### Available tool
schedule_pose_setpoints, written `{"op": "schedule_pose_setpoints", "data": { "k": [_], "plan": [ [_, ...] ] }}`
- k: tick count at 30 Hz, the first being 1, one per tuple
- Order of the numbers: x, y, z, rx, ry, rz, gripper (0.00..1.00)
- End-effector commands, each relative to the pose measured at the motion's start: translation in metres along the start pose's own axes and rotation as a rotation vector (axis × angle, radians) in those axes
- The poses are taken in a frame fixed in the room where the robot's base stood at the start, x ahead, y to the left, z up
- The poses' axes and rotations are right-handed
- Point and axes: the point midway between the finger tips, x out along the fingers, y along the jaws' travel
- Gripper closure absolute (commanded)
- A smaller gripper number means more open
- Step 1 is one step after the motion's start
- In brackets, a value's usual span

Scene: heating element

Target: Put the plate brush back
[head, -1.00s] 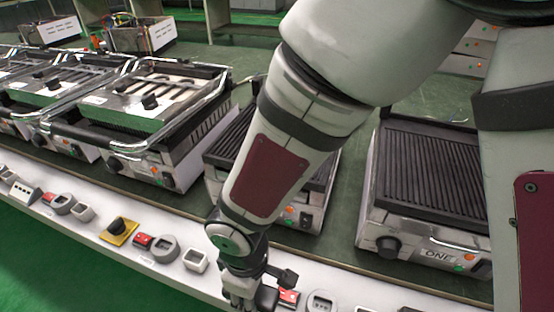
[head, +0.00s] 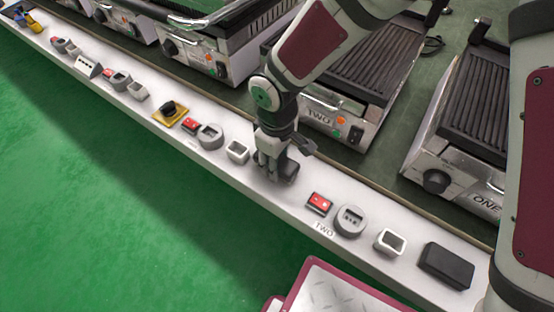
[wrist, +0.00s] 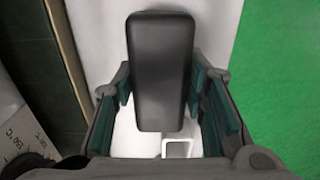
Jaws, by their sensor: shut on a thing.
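A dark, smooth, rounded block (wrist: 161,65), which I take for the plate brush, fills the middle of the wrist view. The two green-padded fingers of my gripper (wrist: 159,95) are shut on its sides. In the head view my gripper (head: 270,172) is low at the white ledge (head: 215,174), and the dark block (head: 289,173) shows at its fingers. It appears at the ledge surface; I cannot tell whether it touches. Its underside and any bristles are hidden.
A red switch (head: 319,203), a round grey socket (head: 350,221), a white square box (head: 390,242) and another black block (head: 446,265) lie to the right along the ledge. A white box (head: 237,151) is close left. Grill TWO (head: 335,112) stands behind.

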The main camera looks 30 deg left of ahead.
Motion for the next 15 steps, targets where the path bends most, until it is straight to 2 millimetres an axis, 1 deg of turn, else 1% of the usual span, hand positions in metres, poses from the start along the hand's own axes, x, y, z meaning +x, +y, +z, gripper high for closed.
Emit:
{"op": "schedule_pose_setpoints", "data": {
  "k": [3, 7, 8, 9, 10, 11, 15],
  "plan": [
    [-0.0009, -0.0001, -0.0001, 0.0, 0.0, 0.0, 0.87],
    [0.0028, -0.0001, -0.0001, 0.0, 0.0, 0.0, 0.87],
    [0.0031, -0.0002, 0.0, 0.0, 0.0, 0.0, 0.59],
    [0.0024, -0.0002, 0.0001, 0.0, 0.0, 0.0, 0.5],
    [0.0023, -0.0002, 0.0001, 0.0, 0.0, 0.0, 0.43],
    [0.0022, -0.0002, 0.0001, 0.0, 0.0, 0.0, 0.41],
    [0.0021, -0.0003, 0.0001, 0.0, 0.0, 0.0, 0.41]
  ]
}}
